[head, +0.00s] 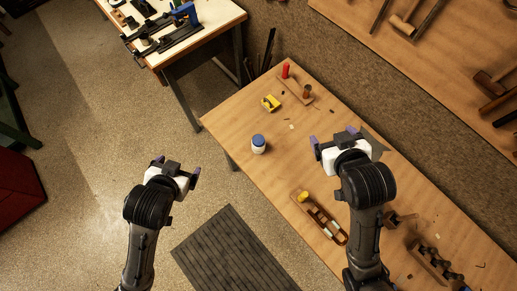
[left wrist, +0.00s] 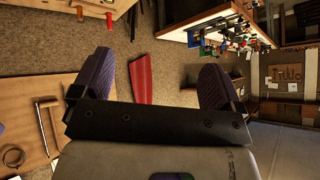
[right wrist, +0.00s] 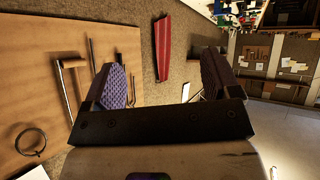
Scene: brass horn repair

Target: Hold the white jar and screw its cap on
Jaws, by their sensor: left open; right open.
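The white jar (head: 258,149) stands upright on the wooden workbench, near its left edge. A blue cap (head: 258,140) sits on top of it; I cannot tell whether it is threaded on. My left gripper (head: 177,170) is open and empty, to the left of the bench and left of the jar. My right gripper (head: 335,146) is open and empty, above the bench to the right of the jar. Both are apart from the jar. The left fingers (left wrist: 155,75) and right fingers (right wrist: 162,75) also show in their wrist views, without the jar.
A yellow object (head: 270,102) and a wooden board (head: 296,90) with red and brown pieces lie behind the jar. A wooden holder (head: 320,217) lies in front of it, to the right. Tools hang on the right wall. The bench around the jar is clear.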

